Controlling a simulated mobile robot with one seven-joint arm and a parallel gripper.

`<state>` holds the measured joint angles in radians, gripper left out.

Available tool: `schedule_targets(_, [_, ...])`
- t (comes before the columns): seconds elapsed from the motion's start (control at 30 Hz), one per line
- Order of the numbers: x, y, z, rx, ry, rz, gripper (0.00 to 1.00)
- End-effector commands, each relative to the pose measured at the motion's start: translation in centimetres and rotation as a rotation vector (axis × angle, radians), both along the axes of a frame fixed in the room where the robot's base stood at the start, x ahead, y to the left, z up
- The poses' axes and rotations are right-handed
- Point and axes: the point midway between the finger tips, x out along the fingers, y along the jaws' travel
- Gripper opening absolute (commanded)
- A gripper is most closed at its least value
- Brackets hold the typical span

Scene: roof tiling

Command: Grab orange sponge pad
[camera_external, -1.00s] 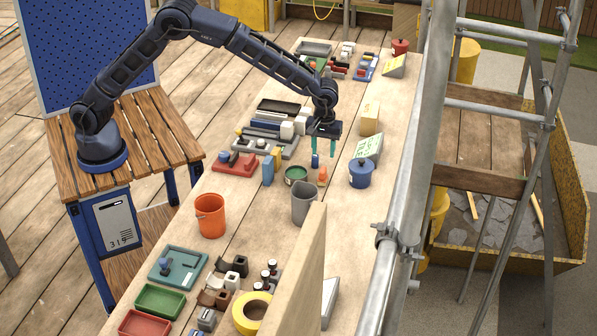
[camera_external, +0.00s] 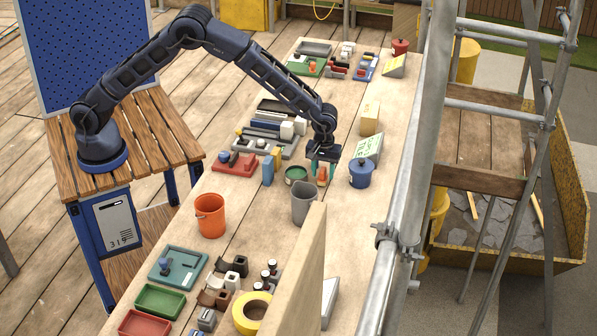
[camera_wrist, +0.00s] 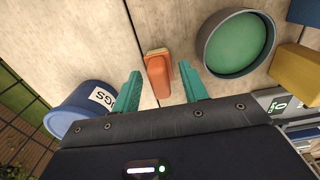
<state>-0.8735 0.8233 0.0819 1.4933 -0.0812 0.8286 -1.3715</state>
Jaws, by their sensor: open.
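The orange sponge pad (camera_wrist: 158,76) stands on the bench with a thin yellowish layer at its far edge in the wrist view. It lies between the two green fingers of my gripper (camera_wrist: 158,92), with a gap on each side. In the external view the pad (camera_external: 322,176) is small and partly covered by the fingers. My gripper (camera_external: 322,170) is open, points down and is low over the bench around the pad. I cannot tell whether the fingertips touch the bench.
A round dark green tub (camera_wrist: 235,44) sits close to one finger. A blue lidded pot (camera_wrist: 78,105) with a label is near the other finger. A grey jug (camera_external: 304,204) and an orange bucket (camera_external: 210,216) stand on the bench. A tall board (camera_external: 300,270) rises nearer the camera.

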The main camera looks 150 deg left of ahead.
Motion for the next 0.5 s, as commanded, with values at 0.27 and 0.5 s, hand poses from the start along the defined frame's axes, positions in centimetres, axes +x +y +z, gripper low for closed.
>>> schedule_targets(0.27, [0.01, 0.01, 0.03, 0.0, 0.0, 0.0, 0.06])
schedule_targets(0.5, [0.01, 0.02, 0.1, 0.001, -0.001, 0.0, 0.06])
